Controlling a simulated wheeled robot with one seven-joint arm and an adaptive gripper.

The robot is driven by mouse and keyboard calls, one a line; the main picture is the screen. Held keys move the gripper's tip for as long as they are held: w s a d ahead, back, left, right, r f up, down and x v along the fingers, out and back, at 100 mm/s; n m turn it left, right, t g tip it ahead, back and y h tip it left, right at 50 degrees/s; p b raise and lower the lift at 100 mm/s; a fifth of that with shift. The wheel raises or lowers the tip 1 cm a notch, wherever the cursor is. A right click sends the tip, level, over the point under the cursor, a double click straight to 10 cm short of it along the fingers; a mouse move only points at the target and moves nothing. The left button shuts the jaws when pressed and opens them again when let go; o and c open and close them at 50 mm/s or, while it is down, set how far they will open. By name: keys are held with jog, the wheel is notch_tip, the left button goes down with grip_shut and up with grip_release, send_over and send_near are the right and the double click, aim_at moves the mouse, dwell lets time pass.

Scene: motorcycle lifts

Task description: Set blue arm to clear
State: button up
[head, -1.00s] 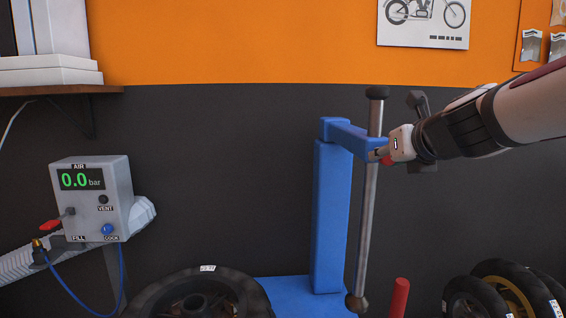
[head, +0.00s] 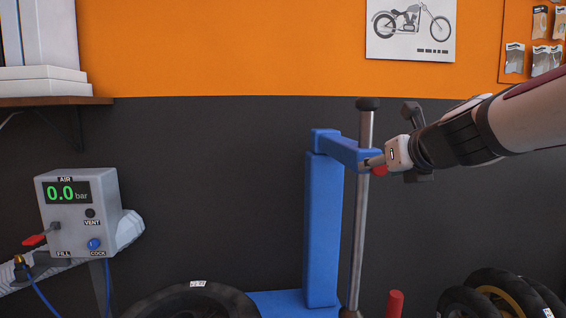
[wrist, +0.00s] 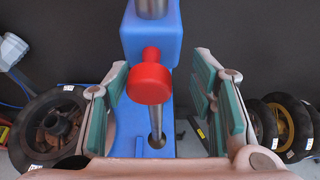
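The blue arm (head: 342,149) sticks out from the top of a blue post (head: 323,225) in the head view, with a steel rod (head: 361,220) passing through its outer end. A red knob (head: 379,170) sits at that outer end; it also shows large in the wrist view (wrist: 149,84), in front of the blue block (wrist: 152,40). My gripper (wrist: 162,95) is open, its teal-padded fingers left and right of the knob with gaps on both sides. In the head view my gripper (head: 374,162) is at the arm's outer end and partly hides it.
A blue base (head: 285,303) carries the post, with a red upright cylinder (head: 395,303) beside it. A tyre (head: 195,301) lies left of it and more tyres (head: 500,295) stand right. A grey air box (head: 82,215) is at left. The dark wall (head: 220,170) is behind.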

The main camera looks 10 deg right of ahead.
jog(key=v, duration=1.2)
jog(key=shift+a, duration=0.1)
jog(key=shift+r, duration=0.1)
